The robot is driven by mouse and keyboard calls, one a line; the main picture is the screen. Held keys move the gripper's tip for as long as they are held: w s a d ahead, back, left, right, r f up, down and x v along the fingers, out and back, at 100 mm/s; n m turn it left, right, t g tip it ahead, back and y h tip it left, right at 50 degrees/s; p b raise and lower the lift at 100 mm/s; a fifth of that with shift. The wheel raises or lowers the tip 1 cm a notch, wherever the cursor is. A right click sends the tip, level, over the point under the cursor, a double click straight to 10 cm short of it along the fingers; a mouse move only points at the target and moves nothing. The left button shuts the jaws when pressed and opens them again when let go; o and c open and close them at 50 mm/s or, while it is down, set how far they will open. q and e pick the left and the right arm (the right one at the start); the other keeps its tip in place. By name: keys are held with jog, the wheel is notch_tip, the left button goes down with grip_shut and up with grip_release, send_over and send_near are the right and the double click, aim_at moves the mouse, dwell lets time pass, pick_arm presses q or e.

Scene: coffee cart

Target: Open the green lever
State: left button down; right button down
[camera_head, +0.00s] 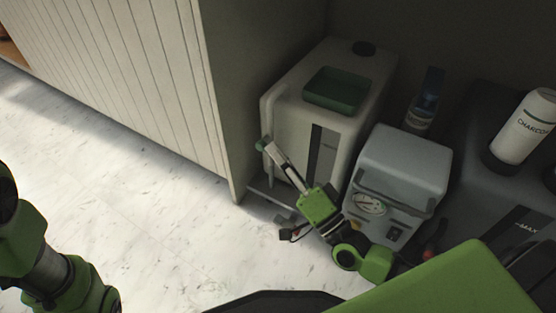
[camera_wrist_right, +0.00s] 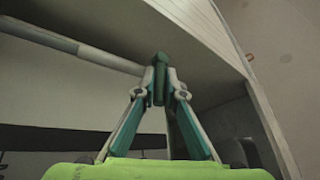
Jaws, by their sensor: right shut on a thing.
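The small green lever (camera_head: 261,144) is at the left side of the white machine (camera_head: 292,125), near a thin pale pipe. In the right wrist view the lever (camera_wrist_right: 159,66) stands between my fingertips, with a grey pipe running off to the left behind it. My right gripper (camera_head: 268,149) reaches up from the lower right and is shut on the lever; its fingers also show in the wrist view (camera_wrist_right: 159,85), converging on it. The fingertips hide part of the lever. My left arm shows at the lower left, but its gripper is out of view.
A dark green tray (camera_head: 337,91) lies on top of the white machine. A grey box with a gauge (camera_head: 398,177) stands close to the right of my right arm. The floor at left is clear.

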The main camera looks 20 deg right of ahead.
jog(key=shift+w+a+f+m+t+b, duration=0.15)
jog(key=shift+f+m+t+b, duration=0.4)
jog(key=shift+t, duration=0.55)
jog(key=shift+w+a+f+m+t+h, duration=0.1)
jog(key=shift+f+m+t+h, duration=0.2)
jog(key=shift+m+t, duration=0.4)
jog(key=shift+a+f+m+t+h, duration=0.15)
jog(key=shift+m+t+h, duration=0.15)
jog(key=shift+m+t, duration=0.4)
jog(key=shift+d+t, duration=0.1)
jog(key=shift+t, duration=0.2)
jog(key=c, duration=2.1)
grip_release()
jog(key=v, duration=0.7)
jog(key=shift+s+f, duration=0.2)
